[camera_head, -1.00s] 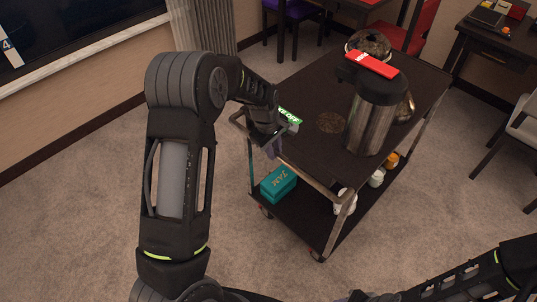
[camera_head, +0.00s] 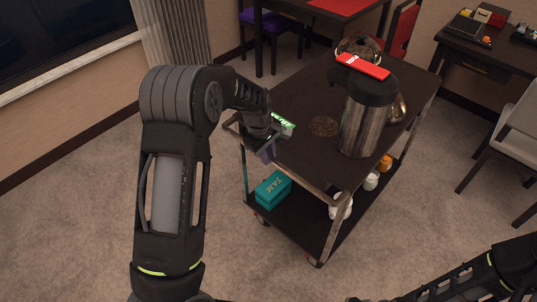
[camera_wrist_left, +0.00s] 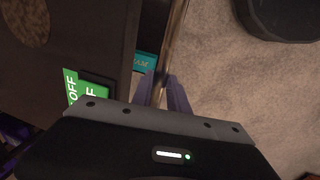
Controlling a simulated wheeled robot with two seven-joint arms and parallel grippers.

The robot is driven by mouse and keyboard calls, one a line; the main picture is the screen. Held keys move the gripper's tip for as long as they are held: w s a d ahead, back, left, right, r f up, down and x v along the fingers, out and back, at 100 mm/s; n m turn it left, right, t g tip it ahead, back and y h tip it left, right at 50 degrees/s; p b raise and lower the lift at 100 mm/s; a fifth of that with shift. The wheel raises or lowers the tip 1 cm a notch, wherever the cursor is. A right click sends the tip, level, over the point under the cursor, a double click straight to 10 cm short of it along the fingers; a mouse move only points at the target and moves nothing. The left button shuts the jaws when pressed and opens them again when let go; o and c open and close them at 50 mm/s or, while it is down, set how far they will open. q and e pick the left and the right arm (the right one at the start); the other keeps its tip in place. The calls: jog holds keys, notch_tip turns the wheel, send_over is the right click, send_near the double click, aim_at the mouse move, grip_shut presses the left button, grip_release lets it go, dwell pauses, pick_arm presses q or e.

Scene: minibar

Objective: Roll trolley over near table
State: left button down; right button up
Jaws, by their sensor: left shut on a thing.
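The dark two-shelf trolley (camera_head: 295,95) stands on the carpet in the middle of the head view, with a metal rail frame and small casters. My left gripper (camera_head: 268,152) is at the trolley's near left side. In the left wrist view my left gripper (camera_wrist_left: 165,92) is shut on the trolley's metal rail (camera_wrist_left: 174,45). The table (camera_head: 340,8) with a red mat is at the top, just behind the trolley. My right arm shows at the lower right; its fingertips are not clear.
A steel dispenser (camera_head: 366,122) with a red item on its lid stands on the trolley top. A teal box (camera_head: 272,190) and several jars are on the lower shelf. A desk (camera_head: 480,55) and a pale chair (camera_head: 512,145) stand at right. Carpet at left is clear.

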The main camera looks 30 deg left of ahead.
dwell(0.3)
pick_arm(q)
jog(key=c, duration=1.3)
grip_release()
notch_tip(320, 180, up, 8)
jog(key=s, duration=0.1)
jog(key=shift+s+a+f+b, duration=0.15)
jog(key=shift+s+a+b, duration=0.1)
jog(key=shift+b, duration=0.1)
